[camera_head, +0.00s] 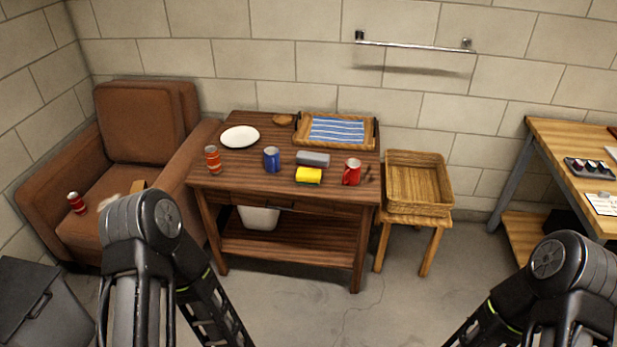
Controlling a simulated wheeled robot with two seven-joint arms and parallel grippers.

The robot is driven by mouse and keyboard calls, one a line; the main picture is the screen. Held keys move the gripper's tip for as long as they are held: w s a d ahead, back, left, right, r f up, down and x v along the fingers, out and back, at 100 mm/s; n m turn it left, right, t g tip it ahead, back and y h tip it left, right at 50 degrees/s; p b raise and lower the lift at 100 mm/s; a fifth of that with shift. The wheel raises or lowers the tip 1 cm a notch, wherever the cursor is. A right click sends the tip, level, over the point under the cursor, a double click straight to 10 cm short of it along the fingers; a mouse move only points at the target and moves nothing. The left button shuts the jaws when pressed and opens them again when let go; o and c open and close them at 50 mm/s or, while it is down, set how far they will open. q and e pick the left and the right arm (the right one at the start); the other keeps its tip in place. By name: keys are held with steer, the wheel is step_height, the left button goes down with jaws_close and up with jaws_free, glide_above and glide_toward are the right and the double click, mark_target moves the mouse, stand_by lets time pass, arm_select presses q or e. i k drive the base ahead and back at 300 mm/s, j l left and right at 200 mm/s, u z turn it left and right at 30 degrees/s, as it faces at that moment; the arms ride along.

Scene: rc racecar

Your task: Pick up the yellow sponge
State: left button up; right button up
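The yellow sponge (308,175) lies on the brown wooden table (230,176), near its front edge. A grey block-shaped item (313,159) lies just behind it. A blue mug (271,159) stands to its left and a red mug (351,171) to its right. My two arms come in at the bottom left and bottom right, well in front of the table and apart from the sponge. Neither gripper's fingertips show in the picture.
A white plate (240,136), a red-orange can (213,159) and a wicker tray with a blue striped cloth (337,130) share the tabletop. A brown armchair (140,125) stands left, a basket (418,185) on a stool right. The floor before the table is clear.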

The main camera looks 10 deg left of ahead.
mark_target(303, 176)
steer(key=i+l+u, duration=0.15)
steer(key=i+l, duration=0.3)
steer(key=i+l+u, duration=0.1)
steer(key=i+l, duration=0.35)
steer(key=i+l+u, duration=0.15)
steer(key=i+l, duration=0.3)
steer(key=l, duration=0.15)
steer(key=i+l+u, duration=0.15)
steer(key=i+l, duration=0.25)
steer(key=l, duration=0.2)
